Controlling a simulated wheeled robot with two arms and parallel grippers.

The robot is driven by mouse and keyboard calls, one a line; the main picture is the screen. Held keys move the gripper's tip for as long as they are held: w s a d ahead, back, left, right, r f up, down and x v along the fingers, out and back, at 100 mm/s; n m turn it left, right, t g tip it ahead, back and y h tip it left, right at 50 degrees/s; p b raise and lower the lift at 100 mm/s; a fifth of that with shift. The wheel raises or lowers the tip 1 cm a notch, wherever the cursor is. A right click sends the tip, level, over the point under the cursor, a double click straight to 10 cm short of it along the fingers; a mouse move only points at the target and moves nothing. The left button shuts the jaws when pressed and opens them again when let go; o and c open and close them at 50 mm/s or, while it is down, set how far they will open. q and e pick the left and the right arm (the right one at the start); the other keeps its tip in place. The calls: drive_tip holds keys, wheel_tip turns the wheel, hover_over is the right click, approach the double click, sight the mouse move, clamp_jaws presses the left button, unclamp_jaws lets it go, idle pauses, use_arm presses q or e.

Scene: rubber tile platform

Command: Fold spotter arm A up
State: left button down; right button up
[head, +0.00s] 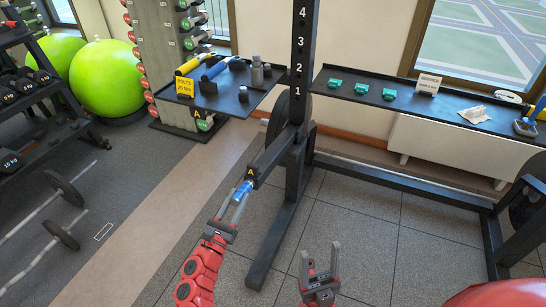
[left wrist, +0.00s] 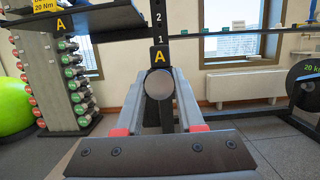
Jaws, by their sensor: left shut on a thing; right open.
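Spotter arm A (head: 272,155) is a dark bar that juts out from the rack upright (head: 301,60) toward me. It carries a yellow A label near its free end, also clear in the left wrist view (left wrist: 159,57). A blue cylindrical handle (head: 243,189) sticks out of that end. In the left wrist view its round grey end face (left wrist: 159,84) sits between the fingers. My left gripper (head: 239,197) is shut on this handle. My right gripper (head: 320,251) is open and empty, low in the middle of the head view, apart from the rack.
A left shelf (head: 215,98) holds tools and a yellow sign. A right shelf (head: 350,93) holds green pieces, a cloth and a sign. A dumbbell stand (head: 162,60) and green balls (head: 106,78) stand at left. Tiled floor (head: 345,215) right of the upright is clear.

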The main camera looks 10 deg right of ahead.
use_arm(q)
drive_tip(key=shift+r, duration=0.15)
drive_tip(key=shift+w+r+p, duration=0.1)
drive_tip(key=shift+r+p, duration=0.2)
drive_tip(key=shift+r, duration=0.15)
drive_tip(key=w+d+r+p, duration=0.1)
drive_tip(key=r+p, duration=0.3)
drive_tip(key=r, duration=0.2)
drive_tip(key=w+d+r+p, duration=0.1)
drive_tip(key=w+r+p, duration=0.1)
drive_tip(key=r+p, duration=0.3)
drive_tip(key=shift+w+d+r, duration=0.3)
drive_tip(key=shift+r, duration=0.25)
drive_tip(key=w+d+r+p, duration=0.1)
drive_tip(key=w+d+r, duration=0.1)
drive_tip(key=r, duration=0.3)
drive_tip(key=w+d+r+p, duration=0.1)
drive_tip(key=w+d+r, duration=0.1)
drive_tip(key=w+r, duration=0.2)
wheel_tip(320, 180, up, 2)
drive_tip(key=shift+w+d+r, duration=0.1)
drive_tip(key=shift+w+d, duration=0.05)
drive_tip(key=shift+d, duration=0.15)
